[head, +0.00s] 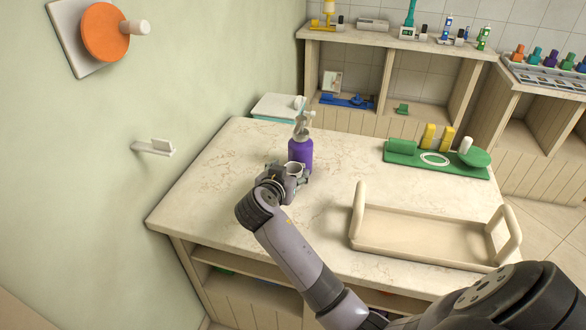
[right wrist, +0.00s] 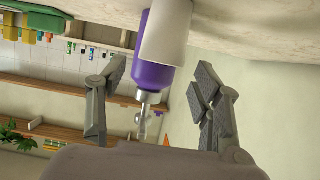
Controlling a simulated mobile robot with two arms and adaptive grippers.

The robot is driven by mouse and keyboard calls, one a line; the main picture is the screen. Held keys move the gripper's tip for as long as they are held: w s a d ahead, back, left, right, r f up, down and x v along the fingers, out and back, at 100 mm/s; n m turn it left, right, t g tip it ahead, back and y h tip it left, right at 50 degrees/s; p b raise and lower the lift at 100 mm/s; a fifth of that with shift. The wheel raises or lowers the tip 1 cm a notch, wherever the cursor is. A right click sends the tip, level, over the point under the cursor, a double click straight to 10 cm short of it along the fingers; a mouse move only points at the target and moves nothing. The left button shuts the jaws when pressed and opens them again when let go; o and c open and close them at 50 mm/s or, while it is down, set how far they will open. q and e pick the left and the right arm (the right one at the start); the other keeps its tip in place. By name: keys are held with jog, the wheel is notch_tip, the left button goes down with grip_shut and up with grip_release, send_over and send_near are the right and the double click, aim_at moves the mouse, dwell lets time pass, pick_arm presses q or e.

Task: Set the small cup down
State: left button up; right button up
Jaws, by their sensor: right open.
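The small cup (head: 293,168) is pale and stands on the marble counter by my right gripper (head: 284,180). In the right wrist view, which is upside down, the white cup (right wrist: 165,34) is upright with its base at the counter. My right gripper (right wrist: 160,78) is open there, one finger to each side of the cup, with gaps on both sides. The cup lies at or just beyond the fingertips. A purple bottle (head: 301,150) with a pump top stands close behind the cup and also shows in the right wrist view (right wrist: 152,79). My left gripper is not in view.
A beige tray (head: 425,257) with raised handles lies right of my arm. A green board (head: 405,160) with shapes is at the back right. A pale stacked item (head: 275,107) is by the back edge. The counter's left part is clear.

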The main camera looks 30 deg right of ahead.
jog(key=v, duration=0.7)
jog(key=shift+s+a+r, duration=0.1)
jog(key=shift+a, duration=0.05)
